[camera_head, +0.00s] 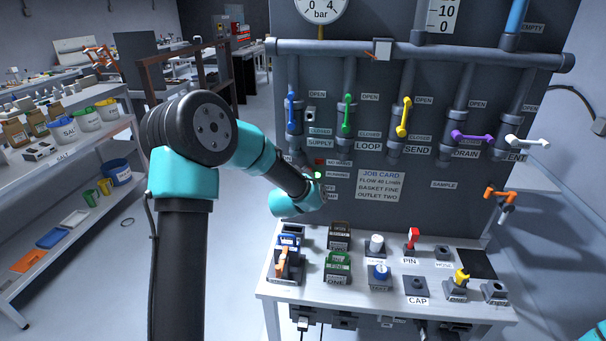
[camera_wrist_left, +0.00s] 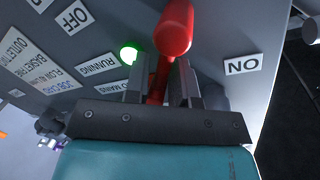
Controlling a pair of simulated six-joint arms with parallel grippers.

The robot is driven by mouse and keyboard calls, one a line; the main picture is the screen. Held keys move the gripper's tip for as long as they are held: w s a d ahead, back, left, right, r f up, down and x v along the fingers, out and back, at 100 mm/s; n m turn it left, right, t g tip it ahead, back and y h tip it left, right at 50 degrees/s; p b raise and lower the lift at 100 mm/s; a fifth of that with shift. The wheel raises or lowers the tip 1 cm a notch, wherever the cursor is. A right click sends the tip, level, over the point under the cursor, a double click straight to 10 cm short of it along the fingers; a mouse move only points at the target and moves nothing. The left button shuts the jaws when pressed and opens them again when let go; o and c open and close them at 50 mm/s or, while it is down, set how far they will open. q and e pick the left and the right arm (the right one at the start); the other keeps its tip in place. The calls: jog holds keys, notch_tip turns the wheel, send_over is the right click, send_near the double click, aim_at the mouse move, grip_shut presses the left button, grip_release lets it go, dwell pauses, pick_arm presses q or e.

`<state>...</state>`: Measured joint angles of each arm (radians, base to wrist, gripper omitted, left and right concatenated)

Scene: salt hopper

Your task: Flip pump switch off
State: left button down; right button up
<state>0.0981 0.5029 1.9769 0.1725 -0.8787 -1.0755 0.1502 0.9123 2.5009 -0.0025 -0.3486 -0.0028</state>
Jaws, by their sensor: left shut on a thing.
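The pump switch is a red lever with a round-ended handle (camera_wrist_left: 174,32), seen close in the left wrist view. My left gripper (camera_wrist_left: 160,84) is shut on the lever, one dark finger on each side of its stem. An OFF label (camera_wrist_left: 74,17) is on the panel to the left and an ON label (camera_wrist_left: 243,65) to the right, both upside down there. The lever stands between them. A green lamp (camera_wrist_left: 128,54) beside the RUNNING label is lit. In the head view my left wrist hides the gripper and the switch. My right gripper is out of view.
The grey panel carries pipes with coloured valve levers, such as the green one (camera_head: 347,115), above a job card (camera_head: 380,186). A white bench (camera_head: 400,303) with small parts in holders stands below my left wrist. Shelves (camera_head: 62,180) stand at the left.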

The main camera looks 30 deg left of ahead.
pick_arm(q)
jog(key=shift+w+d+f+m+g+y, duration=0.1)
jog(key=shift+d+f+m+g+y, duration=0.35)
jog(key=shift+m, duration=1.1)
jog(key=shift+w+d+f+m+g+y, duration=0.1)
jog(key=shift+f+m+y, duration=0.2)
jog(key=shift+f+m, duration=0.85)
jog(key=shift+w+d+f+m+g+y, duration=0.1)
jog(key=shift+d+f+m+g+y, duration=0.2)
jog(key=shift+m, duration=1.6)
jog(key=c, duration=1.2)
grip_release()
jog(key=v, duration=1.7)
jog(key=shift+s, duration=0.2)
jog(key=shift+d, duration=0.15)
